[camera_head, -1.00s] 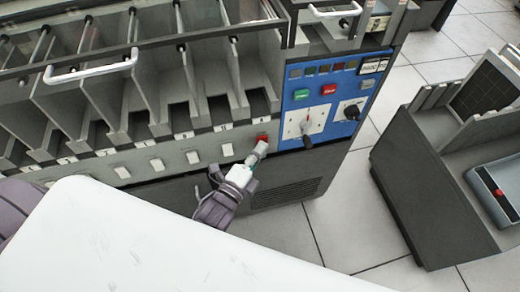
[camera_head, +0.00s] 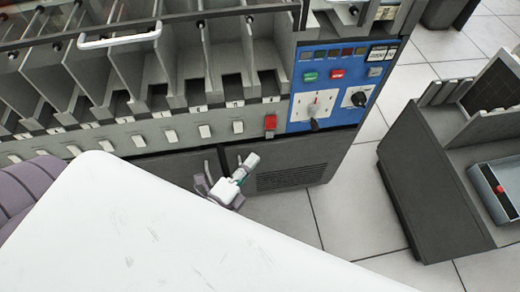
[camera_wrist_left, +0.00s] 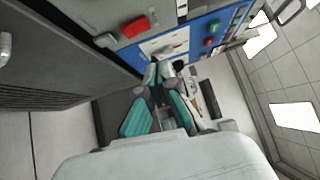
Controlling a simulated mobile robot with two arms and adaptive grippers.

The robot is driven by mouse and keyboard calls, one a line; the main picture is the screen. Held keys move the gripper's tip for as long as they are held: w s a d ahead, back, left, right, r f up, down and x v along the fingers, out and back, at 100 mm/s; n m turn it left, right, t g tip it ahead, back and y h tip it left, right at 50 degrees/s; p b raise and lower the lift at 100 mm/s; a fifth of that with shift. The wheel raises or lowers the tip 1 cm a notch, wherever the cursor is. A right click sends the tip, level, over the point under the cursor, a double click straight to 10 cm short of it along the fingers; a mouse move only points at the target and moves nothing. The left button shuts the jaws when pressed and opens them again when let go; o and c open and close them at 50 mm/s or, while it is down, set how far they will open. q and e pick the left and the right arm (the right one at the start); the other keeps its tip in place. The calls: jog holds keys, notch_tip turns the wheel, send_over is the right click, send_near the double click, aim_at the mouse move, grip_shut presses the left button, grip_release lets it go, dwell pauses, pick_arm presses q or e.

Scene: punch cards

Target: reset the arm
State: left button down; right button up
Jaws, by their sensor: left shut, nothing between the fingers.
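My left gripper (camera_head: 250,163) is shut and empty in the head view. It is in front of the machine's dark lower panel, below and left of the red switch (camera_head: 270,122), and apart from it. In the left wrist view the gripper (camera_wrist_left: 163,68) points along the machine front. The red switch also shows there (camera_wrist_left: 139,27), at the upper left. My white body covers the lower part of the head view. My right gripper is not in view.
The grey card machine (camera_head: 190,150) has a row of white switches and a blue control panel (camera_head: 330,85) with buttons and dials. A dark desk unit (camera_head: 425,190) with a blue-grey tray (camera_head: 497,190) stands at the right. Tiled floor (camera_head: 335,200) lies between them.

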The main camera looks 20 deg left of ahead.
pick_arm(q)
jog(key=shift+s+a, duration=0.15)
jog(key=shift+s, duration=0.2)
dwell(0.3)
jog(key=s+f+n+g+y+p, duration=0.1)
jog(key=s+f+n+g+p, duration=0.35)
jog(key=f, duration=0.65)
jog(key=s+f+n+g+y+p, duration=0.1)
jog(key=s+f+n+g+p, duration=0.4)
jog(key=f, duration=0.6)
jog(key=s+a+f+n+g+p, duration=0.1)
jog(key=s+a+f+n+g, duration=0.2)
jog(key=s, duration=0.6)
jog(key=s+a+f+n+g+y+p, duration=0.1)
jog(key=s+a+f+n+g+p, duration=0.1)
jog(key=s+f+n, duration=0.4)
jog(key=s+a+f+g, duration=0.1)
jog(key=s+g, duration=0.1)
jog(key=s, duration=0.1)
jog(key=shift+s+f+g+y, duration=0.25)
jog(key=shift+s+g+y, duration=0.05)
jog(key=shift+s+g, duration=0.1)
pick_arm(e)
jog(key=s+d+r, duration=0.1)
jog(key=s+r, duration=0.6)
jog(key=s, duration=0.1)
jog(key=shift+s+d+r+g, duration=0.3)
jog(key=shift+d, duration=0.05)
